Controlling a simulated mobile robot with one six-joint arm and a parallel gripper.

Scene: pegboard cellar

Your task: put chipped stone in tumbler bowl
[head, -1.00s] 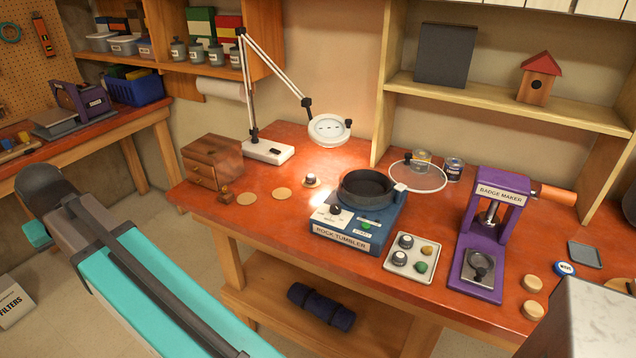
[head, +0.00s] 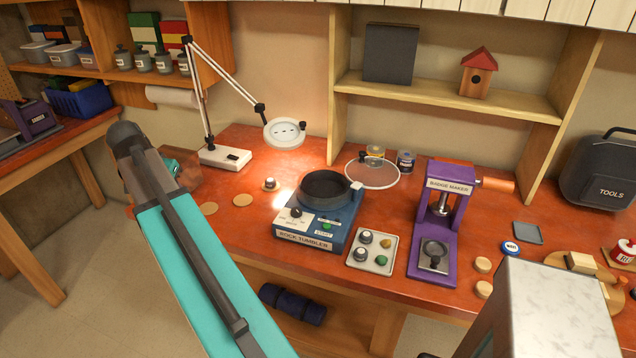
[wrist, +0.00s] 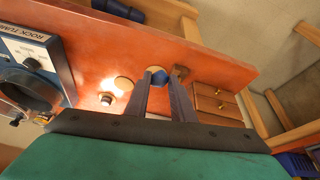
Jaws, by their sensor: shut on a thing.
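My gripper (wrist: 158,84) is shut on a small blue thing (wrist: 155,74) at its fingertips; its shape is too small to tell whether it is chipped. In the head view my arm hides the fingertips and what they hold. The rock tumbler (head: 318,228) is a blue machine on the orange bench, right of my arm. Its dark round bowl (head: 325,190) is open on top and looks empty. Its clear round lid (head: 372,173) is to the right, off the bowl. The bowl also shows at the left edge of the wrist view (wrist: 38,92).
A wooden drawer box (wrist: 218,102) is at the bench's end. A stone tray (head: 373,262) and purple badge maker (head: 437,230) stand right.

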